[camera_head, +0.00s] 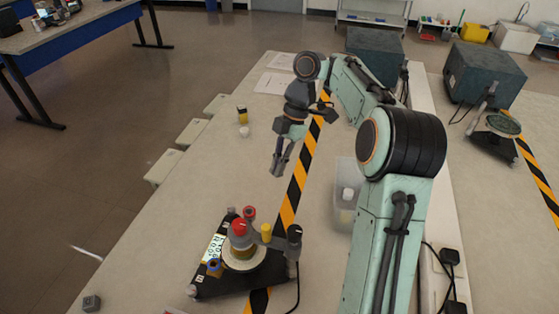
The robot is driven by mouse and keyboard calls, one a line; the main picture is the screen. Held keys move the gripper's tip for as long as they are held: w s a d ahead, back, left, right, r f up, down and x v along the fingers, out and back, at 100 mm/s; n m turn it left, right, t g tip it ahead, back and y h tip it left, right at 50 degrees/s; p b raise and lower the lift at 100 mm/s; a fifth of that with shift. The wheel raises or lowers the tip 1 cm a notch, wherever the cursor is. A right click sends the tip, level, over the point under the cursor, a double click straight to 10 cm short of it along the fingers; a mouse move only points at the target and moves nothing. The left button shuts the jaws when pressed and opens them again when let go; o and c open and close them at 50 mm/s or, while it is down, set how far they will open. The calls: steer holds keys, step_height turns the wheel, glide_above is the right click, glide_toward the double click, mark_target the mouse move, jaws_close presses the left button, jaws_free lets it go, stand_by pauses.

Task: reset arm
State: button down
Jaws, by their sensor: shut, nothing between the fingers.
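My gripper (279,170) hangs over the table (185,225), left of the yellow and black striped tape. Its fingers point down and are shut, with nothing between them. It is apart from the objects on the table. My arm reaches up from the lower right, bends at the top and comes down to the gripper.
A black-based device (212,285) with red and yellow parts stands at the front. A yellow and black item (242,114) and a small white object (244,132) lie left of my gripper. A clear bin (343,215) is beside my arm. Dark boxes (374,55) stand at the back.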

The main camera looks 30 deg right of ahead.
steer(key=shift+d+r, duration=0.2)
steer(key=shift+r, duration=0.15)
stand_by(0.3)
steer(key=s+a+r+h, duration=0.2)
steer(key=s+a+r, duration=0.2)
steer(key=a, duration=0.4)
steer(key=s+a+r+h, duration=0.1)
steer(key=s+a+r, duration=0.3)
steer(key=a, duration=0.4)
steer(key=s+a+f+m+t, duration=0.1)
steer(key=s+a+f+m, duration=0.1)
steer(key=s+m, duration=0.5)
steer(key=s+d+f+m, duration=0.4)
steer(key=s+f+m, duration=0.4)
steer(key=m, duration=0.4)
steer(key=shift+s+d+f+m, duration=0.2)
steer(key=shift+f+m, duration=0.1)
steer(key=shift+f, duration=0.25)
